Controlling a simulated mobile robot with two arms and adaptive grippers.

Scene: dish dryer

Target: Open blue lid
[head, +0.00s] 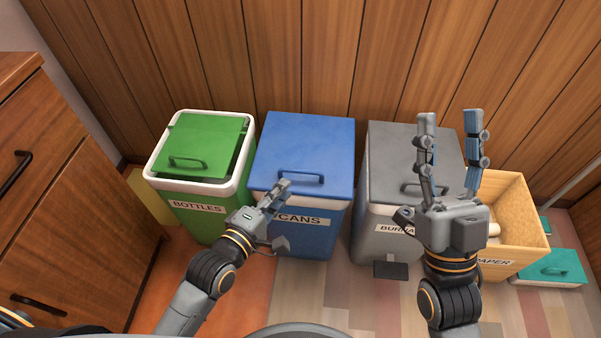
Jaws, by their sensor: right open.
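The blue lid (303,145) lies flat over the top of the blue bin (312,238) labelled CANS and looks shut. Its handle (301,174) is near the front edge. My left gripper (282,188) is at the front left of this bin, its fingers pointing up and right just below the handle. Whether they touch the lid is unclear. The fingers overlap in this view, so their opening is hidden. My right gripper (449,116) is open and empty, fingers pointing up, in front of the grey bin's lid (391,143).
A green bin (191,217) labelled BOTTLES stands left of the blue bin. A grey bin (375,244) and an open wooden PAPER box (523,210) stand to the right. A teal lid (562,262) lies at far right. A wooden wall (310,60) is behind, a cabinet (60,190) left.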

